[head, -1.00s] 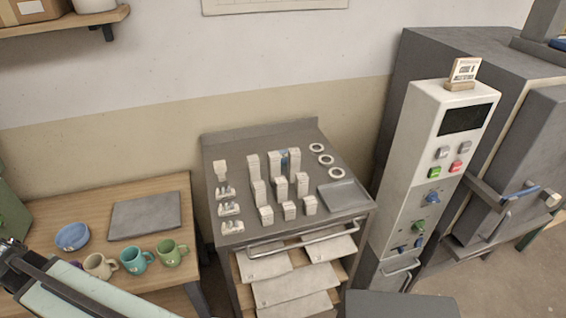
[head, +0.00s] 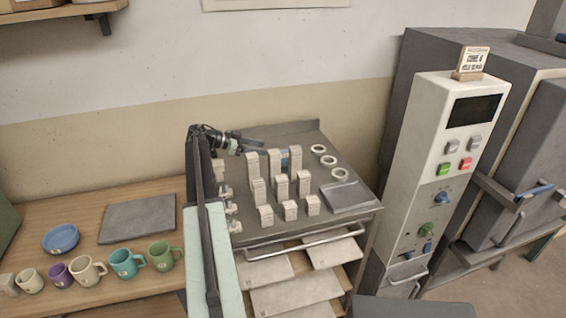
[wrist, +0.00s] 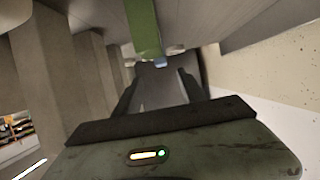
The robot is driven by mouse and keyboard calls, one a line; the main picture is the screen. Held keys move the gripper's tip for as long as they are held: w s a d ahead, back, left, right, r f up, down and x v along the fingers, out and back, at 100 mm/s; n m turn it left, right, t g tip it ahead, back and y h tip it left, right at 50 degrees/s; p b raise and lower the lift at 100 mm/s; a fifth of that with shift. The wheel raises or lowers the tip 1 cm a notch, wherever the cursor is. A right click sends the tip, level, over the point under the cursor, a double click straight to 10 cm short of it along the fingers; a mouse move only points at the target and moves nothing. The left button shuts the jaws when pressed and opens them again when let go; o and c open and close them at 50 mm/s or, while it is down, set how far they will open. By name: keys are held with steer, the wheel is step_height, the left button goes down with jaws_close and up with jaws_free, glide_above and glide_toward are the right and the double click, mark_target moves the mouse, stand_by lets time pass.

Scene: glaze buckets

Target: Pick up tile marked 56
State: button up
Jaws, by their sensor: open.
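Several pale upright blocks (head: 260,191) stand in rows on the grey metal cart top (head: 325,212). Their markings are too small to read, so I cannot tell which thing is the tile marked 56. My gripper (head: 252,143) is over the back left of the cart top, pointing right, close to the back row of blocks. In the wrist view my gripper (wrist: 160,78) has its two dark fingers apart. A small blue piece (wrist: 160,62) and a green strip (wrist: 143,28) show beyond the fingers. I cannot tell whether either is a tile.
Tall grey-brown blocks (wrist: 92,65) rise on the left of the wrist view. Three white rings (head: 325,160) and a shallow square tray (head: 346,196) are at the right of the cart. A white control cabinet (head: 428,155) stands right. Mugs (head: 127,262) are on the wooden table, left.

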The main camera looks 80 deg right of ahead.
mark_target(285, 151)
steer(key=b+x, duration=0.2)
steer(key=x, duration=0.4)
steer(key=shift+s+d+f+b, duration=0.1)
steer(key=shift+s+f+b, duration=0.05)
steer(key=shift+f+b, duration=0.15)
steer(key=shift+b+x, duration=0.95)
steer(key=shift+x, duration=1.75)
steer(key=shift+r, duration=0.15)
jaws_close()
